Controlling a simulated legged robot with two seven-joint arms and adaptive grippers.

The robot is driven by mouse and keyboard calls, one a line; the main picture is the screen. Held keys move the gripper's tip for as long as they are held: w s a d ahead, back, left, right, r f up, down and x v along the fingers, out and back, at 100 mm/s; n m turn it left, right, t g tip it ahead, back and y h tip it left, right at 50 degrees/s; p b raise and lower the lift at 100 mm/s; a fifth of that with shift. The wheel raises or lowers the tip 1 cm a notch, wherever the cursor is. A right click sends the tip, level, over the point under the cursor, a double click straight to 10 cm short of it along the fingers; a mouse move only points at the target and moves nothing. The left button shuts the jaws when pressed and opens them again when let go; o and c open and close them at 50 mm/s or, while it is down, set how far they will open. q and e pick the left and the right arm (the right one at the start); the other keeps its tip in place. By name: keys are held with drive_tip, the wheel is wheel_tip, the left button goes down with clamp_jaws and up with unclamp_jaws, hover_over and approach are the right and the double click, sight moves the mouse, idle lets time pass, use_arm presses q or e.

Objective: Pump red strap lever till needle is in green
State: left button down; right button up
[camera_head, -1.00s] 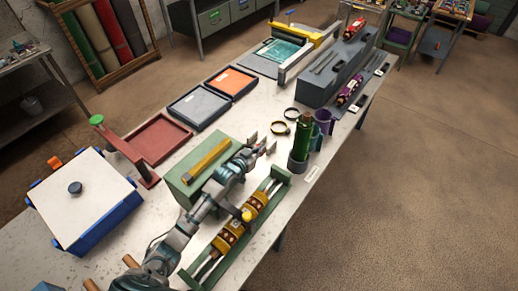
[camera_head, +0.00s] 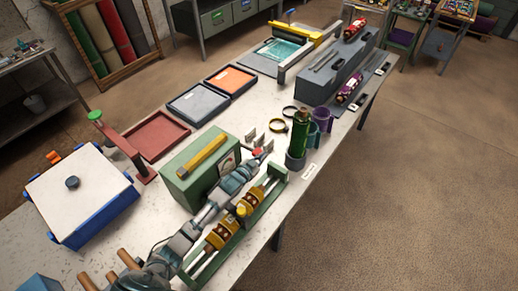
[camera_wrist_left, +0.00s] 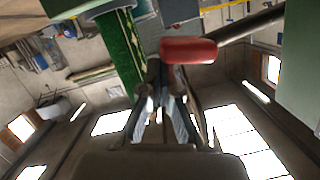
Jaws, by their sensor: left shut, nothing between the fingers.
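The green box (camera_head: 188,178) with a yellow bar on top stands mid-table, with a white round gauge face (camera_head: 227,164) on its right end; the needle is too small to read. A red-ended lever (camera_head: 257,152) shows beside my left gripper (camera_head: 262,143), close to that end. In the left wrist view the lever's red grip (camera_wrist_left: 188,50) on a dark rod lies just past the tips of my left gripper (camera_wrist_left: 156,85). The fingers are together with nothing between them; I cannot tell if they touch the grip. My right gripper is not in view.
A red tray (camera_head: 155,137) is to the left.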

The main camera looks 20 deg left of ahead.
use_arm(q)
drive_tip(key=a+f+b, duration=0.2)
drive_tip(key=a+f, duration=0.1)
drive_tip(key=f, duration=0.2)
drive_tip(key=s+r+m, duration=0.1)
drive_tip(key=s+r, duration=0.1)
drive_tip(key=s, duration=0.5)
drive_tip(key=shift+s+d, duration=0.15)
drive_tip(key=shift+d, duration=0.2)
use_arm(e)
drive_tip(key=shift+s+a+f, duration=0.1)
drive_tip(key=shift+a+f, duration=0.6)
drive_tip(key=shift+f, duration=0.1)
use_arm(q)
drive_tip(key=shift+a, duration=0.4)
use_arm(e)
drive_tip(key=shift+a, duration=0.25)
